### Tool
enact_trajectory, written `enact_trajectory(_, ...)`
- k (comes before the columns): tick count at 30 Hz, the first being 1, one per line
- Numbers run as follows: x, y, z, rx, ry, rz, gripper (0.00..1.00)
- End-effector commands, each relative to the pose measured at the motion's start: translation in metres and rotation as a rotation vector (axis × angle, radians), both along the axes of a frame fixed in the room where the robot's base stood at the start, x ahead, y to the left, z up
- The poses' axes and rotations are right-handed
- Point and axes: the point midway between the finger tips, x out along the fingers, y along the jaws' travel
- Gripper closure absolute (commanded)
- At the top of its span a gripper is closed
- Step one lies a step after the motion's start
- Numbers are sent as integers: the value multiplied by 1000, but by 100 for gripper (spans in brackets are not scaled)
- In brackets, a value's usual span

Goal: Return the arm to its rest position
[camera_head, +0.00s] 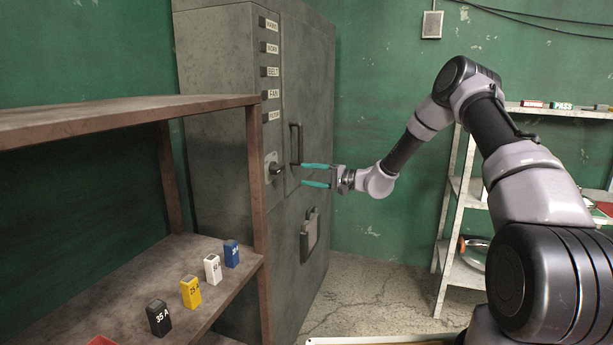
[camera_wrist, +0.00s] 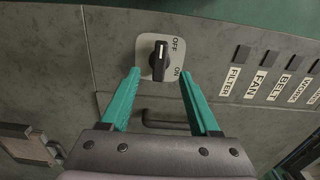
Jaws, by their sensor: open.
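My gripper (camera_head: 304,175) reaches out from the right towards the front of a tall grey cabinet (camera_head: 225,75). Its two teal fingers are spread, with nothing between them. In the wrist view, the fingertips (camera_wrist: 158,76) lie to either side of a dark rotary switch (camera_wrist: 160,62) on a light plate marked OFF and ON. The switch's white mark points up in that picture, on the side nearer OFF. In the head view, the switch (camera_head: 276,168) is just left of the fingertips, with a small gap. My arm stretches up and back to the right.
A black door handle (camera_head: 296,144) is close above the fingers. A brown shelf (camera_head: 130,106) with several labelled blocks (camera_head: 190,291) stands at the left. A white rack (camera_head: 459,190) stands behind my arm at the right. The floor between (camera_head: 385,285) looks clear.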

Motion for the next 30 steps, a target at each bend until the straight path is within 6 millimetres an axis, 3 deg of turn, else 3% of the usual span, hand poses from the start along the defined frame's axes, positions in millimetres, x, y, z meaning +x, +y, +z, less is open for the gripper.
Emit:
enact_trajectory(5, -4, 1, 7, -14, -2, 15, 38)
enact_trajectory(8, -18, 3, 27, -62, -5, 61, 38)
enact_trajectory(14, -78, -1, 85, -257, 9, 191, 38)
enact_trajectory(19, -134, -18, 125, -455, 32, 248, 38)
enact_trajectory(30, -253, -89, 192, -863, 74, 155, 38)
